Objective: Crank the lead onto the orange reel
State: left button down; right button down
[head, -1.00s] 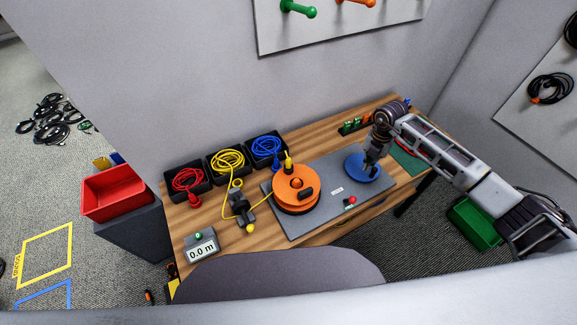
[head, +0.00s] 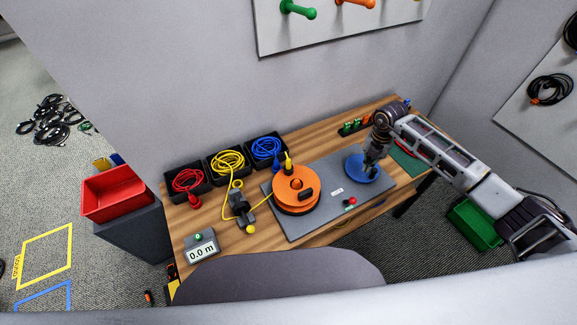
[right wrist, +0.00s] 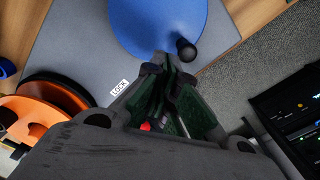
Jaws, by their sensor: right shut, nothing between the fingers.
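The orange reel (head: 289,200) lies on a grey board (head: 324,213), and a yellow plug (head: 289,158) stands at its back edge. The yellow lead (head: 228,160) is coiled in the middle black bin. It runs through a dark guide (head: 239,203) to the reel. A blue disc (head: 360,173) with a black knob (right wrist: 186,49) sits on the right part of the board. My left gripper is not in view.
A meter (head: 201,248) reads 0.0 m at the front left. Bins with a red lead (head: 187,180) and a blue lead (head: 266,147) flank the yellow one. A red button (head: 351,201) is at the board's front. A red tray (head: 113,190) stands left of the table.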

aim_at(362, 178)
jog(key=shift+f, duration=0.15)
jog(key=shift+f+b, duration=2)
jog(key=shift+f, duration=0.8)
jog(key=shift+d, duration=0.1)
